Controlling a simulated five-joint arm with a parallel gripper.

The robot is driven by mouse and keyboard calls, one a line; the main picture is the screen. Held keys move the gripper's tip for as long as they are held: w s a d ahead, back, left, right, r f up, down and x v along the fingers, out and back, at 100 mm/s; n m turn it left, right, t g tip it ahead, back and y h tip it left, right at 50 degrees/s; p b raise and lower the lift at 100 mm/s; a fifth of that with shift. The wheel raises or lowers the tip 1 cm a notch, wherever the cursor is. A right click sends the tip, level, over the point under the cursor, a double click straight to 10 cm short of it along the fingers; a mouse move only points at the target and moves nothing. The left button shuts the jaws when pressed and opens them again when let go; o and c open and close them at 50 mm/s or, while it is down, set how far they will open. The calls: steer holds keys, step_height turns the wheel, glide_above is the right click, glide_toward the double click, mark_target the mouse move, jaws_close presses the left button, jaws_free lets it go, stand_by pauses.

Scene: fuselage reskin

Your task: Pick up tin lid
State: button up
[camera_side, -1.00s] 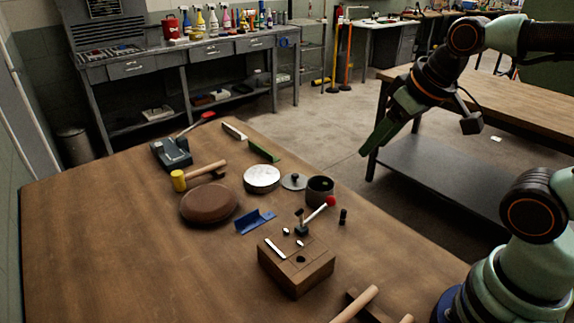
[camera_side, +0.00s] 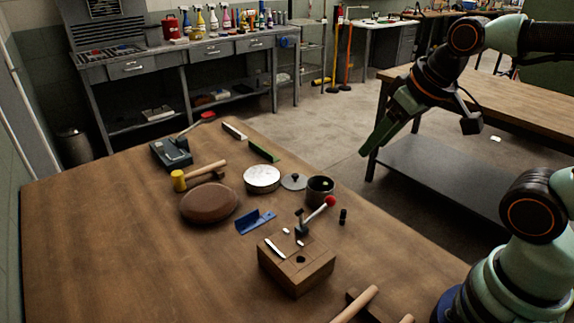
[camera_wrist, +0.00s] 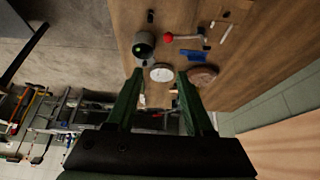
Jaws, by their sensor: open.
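A small grey lid with a dark knob (camera_side: 294,181) lies flat on the wooden table, between a round silver-topped tin (camera_side: 262,178) and a dark cup (camera_side: 320,188). I take this knobbed lid for the tin lid, but I cannot be sure it is not the silver disc. My gripper (camera_side: 371,148) hangs high to the right of these things, well away from them. In the wrist view my gripper (camera_wrist: 160,72) has two green fingers spread apart with nothing between them. The silver disc (camera_wrist: 162,74) shows in the gap, far below. The knobbed lid is small and unclear there.
A brown round pad (camera_side: 209,204), a blue bracket (camera_side: 255,221) and a yellow-headed mallet (camera_side: 180,180) lie left of the lid. A wooden block (camera_side: 296,268) and a red-knobbed lever (camera_side: 330,201) stand nearer the front. The table's left front is clear.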

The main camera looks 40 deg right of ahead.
steer(key=shift+o, duration=0.6)
